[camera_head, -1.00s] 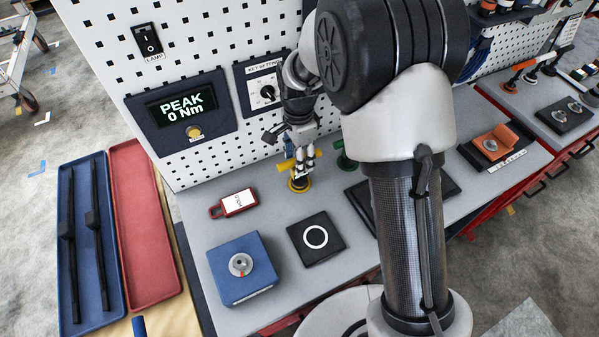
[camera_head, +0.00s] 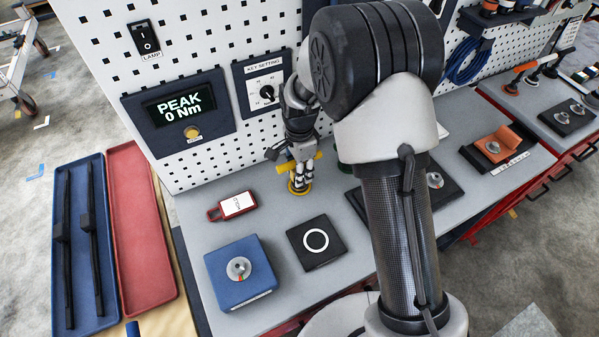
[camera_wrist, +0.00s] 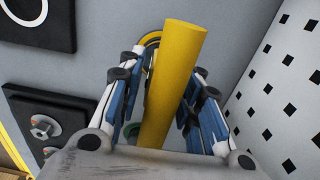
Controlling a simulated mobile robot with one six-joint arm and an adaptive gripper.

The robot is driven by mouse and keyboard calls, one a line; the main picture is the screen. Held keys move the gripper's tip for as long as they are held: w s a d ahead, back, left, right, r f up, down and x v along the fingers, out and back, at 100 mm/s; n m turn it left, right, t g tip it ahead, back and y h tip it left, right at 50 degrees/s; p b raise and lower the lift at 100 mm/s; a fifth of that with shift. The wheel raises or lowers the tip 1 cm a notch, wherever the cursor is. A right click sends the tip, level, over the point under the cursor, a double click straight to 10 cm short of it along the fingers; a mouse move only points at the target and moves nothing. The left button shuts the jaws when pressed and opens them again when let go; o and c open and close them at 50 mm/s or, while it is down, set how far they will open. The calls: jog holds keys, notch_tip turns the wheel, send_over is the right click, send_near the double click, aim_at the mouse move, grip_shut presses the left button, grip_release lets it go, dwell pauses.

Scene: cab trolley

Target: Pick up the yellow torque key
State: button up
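The yellow torque key (camera_head: 294,166) stands in a yellow ring seat (camera_head: 299,188) on the grey bench, near the pegboard panel. My gripper (camera_head: 303,172) points down at it, with a finger on either side. In the wrist view the key's yellow bar (camera_wrist: 172,80) runs between the two fingers of my gripper (camera_wrist: 168,95), close to the camera. The key's lower part is hidden behind this bar, so I cannot tell whether the fingers press on it. The yellow ring also shows behind the bar in the wrist view (camera_wrist: 151,38).
A red tag (camera_head: 233,205), a black pad with a white ring (camera_head: 316,242) and a blue box with a metal socket (camera_head: 241,291) lie in front. The pegboard (camera_head: 215,52) rises close behind. A green piece (camera_wrist: 42,128) is beside the key. The PEAK display (camera_head: 182,109) reads 0 Nm.

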grip_shut()
jog(key=shift+r, duration=0.1)
dwell(0.4)
